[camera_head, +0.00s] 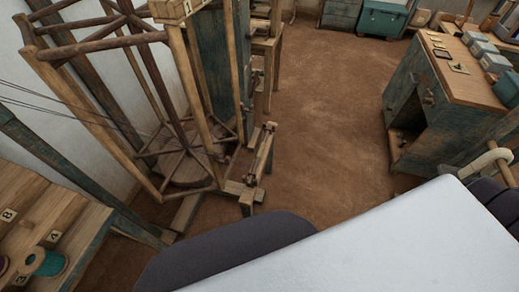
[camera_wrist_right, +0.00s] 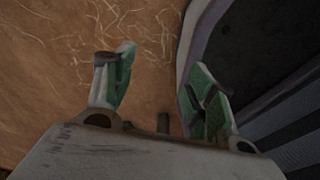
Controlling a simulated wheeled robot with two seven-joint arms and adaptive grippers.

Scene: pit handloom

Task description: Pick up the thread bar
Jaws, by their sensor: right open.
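I cannot pick out the thread bar for certain in either view. My right gripper (camera_wrist_right: 160,88) shows in the right wrist view with its two green-padded fingers apart and nothing between them. Brown earth floor with pale loose fibres lies beyond the fingers. A dark rounded body with a grey edge fills the right side of that view, close beside the right finger. Neither of my grippers shows in the head view.
A wooden reel frame (camera_head: 103,45) stands at left, by a bench (camera_head: 40,205) with a teal spool (camera_head: 46,262). A worn cabinet (camera_head: 450,85) stands at right, near a pale bar (camera_head: 485,161). A teal chest (camera_head: 383,18) is at the back. The middle floor (camera_head: 325,110) is clear.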

